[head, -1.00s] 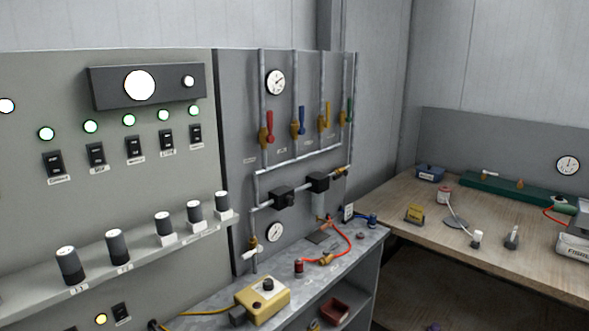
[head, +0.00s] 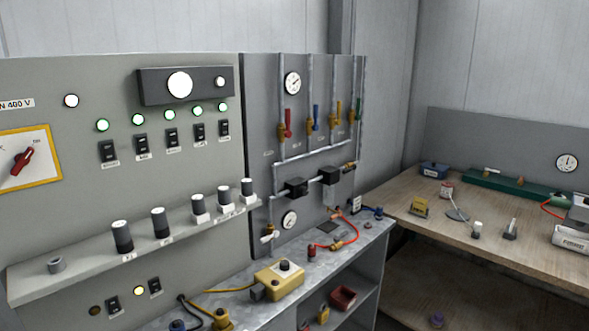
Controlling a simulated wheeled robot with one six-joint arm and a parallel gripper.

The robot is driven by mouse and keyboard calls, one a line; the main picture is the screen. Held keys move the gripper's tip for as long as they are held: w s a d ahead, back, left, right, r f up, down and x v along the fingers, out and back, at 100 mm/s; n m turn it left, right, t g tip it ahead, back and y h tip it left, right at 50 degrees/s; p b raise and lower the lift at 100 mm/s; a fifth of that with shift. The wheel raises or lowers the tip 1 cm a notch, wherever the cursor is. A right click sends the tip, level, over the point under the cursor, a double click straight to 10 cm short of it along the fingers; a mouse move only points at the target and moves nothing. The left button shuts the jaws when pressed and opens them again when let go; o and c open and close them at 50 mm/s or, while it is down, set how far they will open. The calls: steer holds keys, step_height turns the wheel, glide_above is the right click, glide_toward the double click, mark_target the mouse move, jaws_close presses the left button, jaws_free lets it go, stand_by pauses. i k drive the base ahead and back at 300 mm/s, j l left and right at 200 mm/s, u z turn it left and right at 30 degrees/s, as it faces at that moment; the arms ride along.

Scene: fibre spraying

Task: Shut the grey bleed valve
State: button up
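A small valve with a pale grey-white lever (head: 269,236), likely the grey bleed valve, sits low on the left of the grey pipe panel (head: 256,110). It is on the pipe just left of the lower gauge (head: 289,220). The lever looks about level, but it is too small to tell whether the valve is open or shut. My gripper is in no view.
Red (head: 287,122), blue (head: 316,118), yellow and green levers sit higher on the panel. A metal bench (head: 235,297) below bears a yellow control box (head: 279,281) and a red hose (head: 352,234). A wooden table (head: 480,224) stands at right.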

mark_target(341, 236)
steer(key=j+u, duration=0.1)
steer(key=i+l, duration=0.1)
steer(key=i, duration=0.55)
steer(key=i+l+u, duration=0.15)
steer(key=i, duration=0.45)
